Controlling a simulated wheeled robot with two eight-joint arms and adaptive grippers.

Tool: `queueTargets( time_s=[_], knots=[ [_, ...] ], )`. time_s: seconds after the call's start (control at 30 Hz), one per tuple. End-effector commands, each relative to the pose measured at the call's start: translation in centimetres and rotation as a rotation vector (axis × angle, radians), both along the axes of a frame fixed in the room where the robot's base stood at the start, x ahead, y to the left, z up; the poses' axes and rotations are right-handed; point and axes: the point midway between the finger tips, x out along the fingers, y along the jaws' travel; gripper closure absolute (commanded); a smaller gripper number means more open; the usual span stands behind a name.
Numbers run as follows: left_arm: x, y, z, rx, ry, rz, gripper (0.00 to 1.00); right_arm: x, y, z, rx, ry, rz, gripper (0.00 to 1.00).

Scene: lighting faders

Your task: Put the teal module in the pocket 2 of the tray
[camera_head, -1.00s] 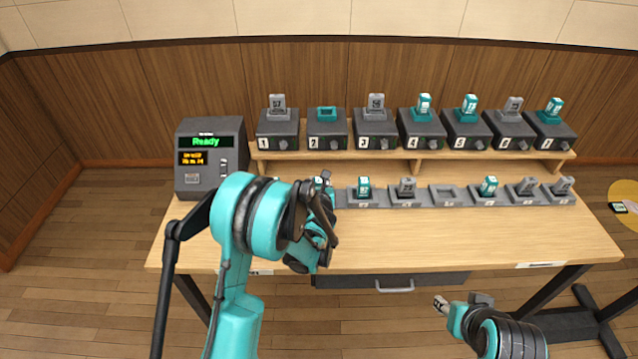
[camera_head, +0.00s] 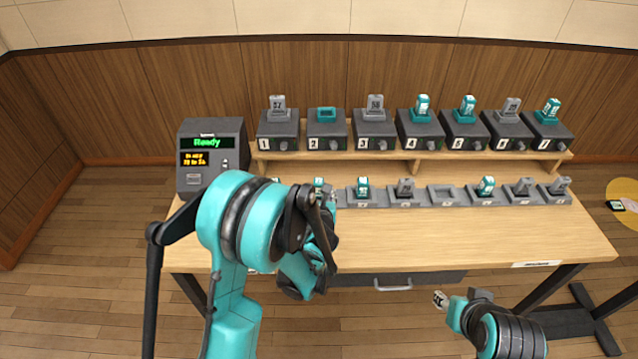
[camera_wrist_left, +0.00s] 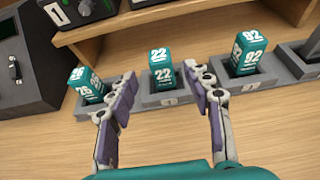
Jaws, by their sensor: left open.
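Several teal modules stand in the low row of grey pockets on the table. The pocket row (camera_head: 383,201) also has an empty pocket (camera_head: 445,195) right of a grey module. The pocket labels are too small to read surely. My right gripper (camera_head: 461,298) is low in front of the table; its jaws are unclear.
Behind, a raised shelf carries numbered dark docks; dock 2 (camera_head: 327,138) has an empty teal socket, the others hold grey or teal modules. A console (camera_head: 210,155) reading Ready stands left. The table front (camera_head: 430,240) is clear.

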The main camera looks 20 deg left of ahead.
Motion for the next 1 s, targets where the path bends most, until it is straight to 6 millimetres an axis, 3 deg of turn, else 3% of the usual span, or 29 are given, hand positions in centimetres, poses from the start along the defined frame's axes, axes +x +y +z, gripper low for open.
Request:
queueTargets(
  time_s=[0.1,0.27,0.37,0.47,0.67,1.0],
  knots=[
    [-1.8,-0.5,0.9,-0.001,0.001,-0.001,0.5,0.0,0.0,0.6,0.0,0.0,0.0,0.6],
    [-3.0,-0.8,1.4,-0.014,-0.001,0.007,0.5,0.0,0.0,0.8,0.0,0.0,0.0,0.6],
    [-3.7,-0.4,2.3,-0.115,-0.008,0.054,0.5,0.0,0.0,0.8,0.0,0.0,0.0,0.6],
    [-5.1,0.4,3.9,-0.339,-0.023,0.169,0.5,0.0,0.0,0.8,0.0,0.0,0.0,0.6],
    [-10.4,1.9,7.4,-0.973,-0.079,0.542,0.5,0.0,0.0,0.8,0.0,0.0,0.0,0.6],
    [-22.9,1.1,10.0,-1.935,-0.218,1.333,0.5,0.0,0.0,0.8,0.0,0.0,0.0,0.6]
  ],
)
